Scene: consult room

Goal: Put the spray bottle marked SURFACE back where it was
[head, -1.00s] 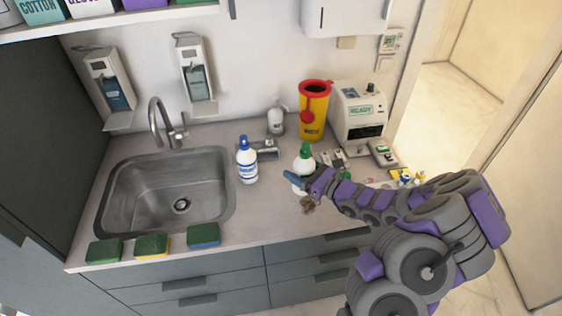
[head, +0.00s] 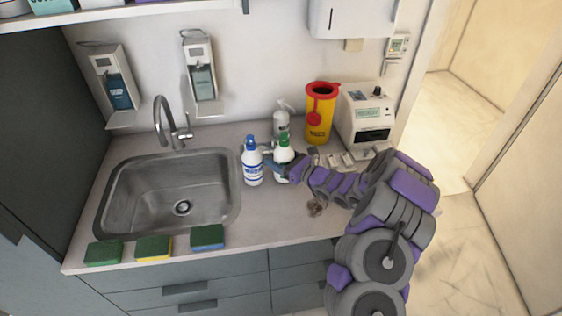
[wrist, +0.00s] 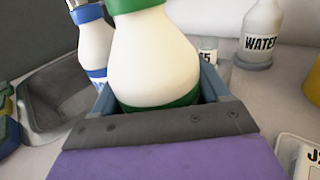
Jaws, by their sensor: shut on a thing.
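My gripper (head: 274,167) is shut on a white bottle with a green cap (head: 285,150). In the wrist view the green-capped bottle (wrist: 153,62) stands upright between the fingers of my gripper (wrist: 158,90); its label is hidden, so I cannot read whether it says SURFACE. A white bottle with a blue cap and blue label (head: 252,166) stands close to its left; it also shows in the wrist view (wrist: 94,42). I cannot tell whether the held bottle touches the counter. A clear bottle marked WATER (wrist: 262,38) stands behind; the head view shows it too (head: 281,122).
The sink (head: 172,195) is left of the bottles, with several sponges (head: 153,247) along the front edge. A yellow bin with a red lid (head: 320,118) and a white device (head: 366,115) stand at the back right. A brown stain (head: 316,208) marks the counter.

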